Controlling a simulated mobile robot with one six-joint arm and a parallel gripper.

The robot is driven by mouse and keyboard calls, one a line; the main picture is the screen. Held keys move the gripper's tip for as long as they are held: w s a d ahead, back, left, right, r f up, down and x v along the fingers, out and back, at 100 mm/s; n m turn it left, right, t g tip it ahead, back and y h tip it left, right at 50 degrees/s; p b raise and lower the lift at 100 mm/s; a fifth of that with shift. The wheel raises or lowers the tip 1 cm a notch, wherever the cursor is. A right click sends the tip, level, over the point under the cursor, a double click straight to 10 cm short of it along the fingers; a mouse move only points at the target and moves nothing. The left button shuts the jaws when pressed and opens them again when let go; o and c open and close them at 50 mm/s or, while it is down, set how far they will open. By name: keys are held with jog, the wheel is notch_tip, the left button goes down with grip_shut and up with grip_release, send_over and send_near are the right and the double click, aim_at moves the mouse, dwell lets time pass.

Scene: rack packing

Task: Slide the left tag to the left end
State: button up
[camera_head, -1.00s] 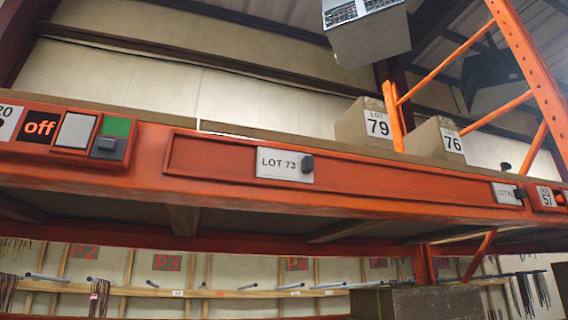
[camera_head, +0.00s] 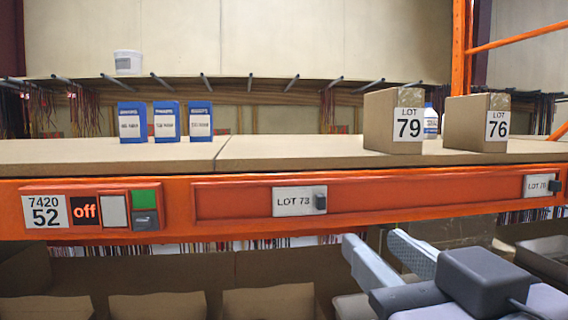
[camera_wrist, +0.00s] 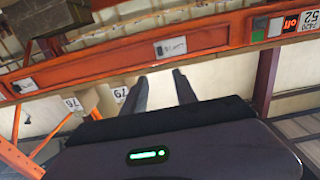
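The left tag (camera_head: 293,202), a white plate marked LOT 73 with a dark knob (camera_head: 320,200) at its right end, sits in the long recessed slot (camera_head: 420,194) on the orange beam. It is left of the slot's middle, with bare slot on both sides. It also shows upside down in the wrist view (camera_wrist: 172,48). The right tag (camera_head: 538,186), with a dark knob, is near the right end of the slot. My gripper (camera_head: 372,247) is below the beam, right of the left tag and apart from it. Its two fingers are spread with nothing between them.
A control panel (camera_head: 92,212) with number 52, an off display and green button lies left of the slot. Cartons marked 79 (camera_head: 392,122) and 76 (camera_head: 477,122) and several blue packs (camera_head: 166,121) stand on the shelf (camera_head: 290,150). Open boxes (camera_head: 268,302) lie below.

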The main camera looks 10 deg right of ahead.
aim_at(323, 202)
jog(key=w+p, duration=0.1)
jog(key=w, duration=0.4)
jog(key=w+p, duration=0.1)
jog(key=w, duration=0.5)
jog(key=w+p, duration=0.2)
jog(key=w, duration=0.4)
jog(key=shift+a+f, duration=0.1)
jog(key=shift+f, duration=0.2)
jog(key=shift+c, duration=0.4)
grip_shut()
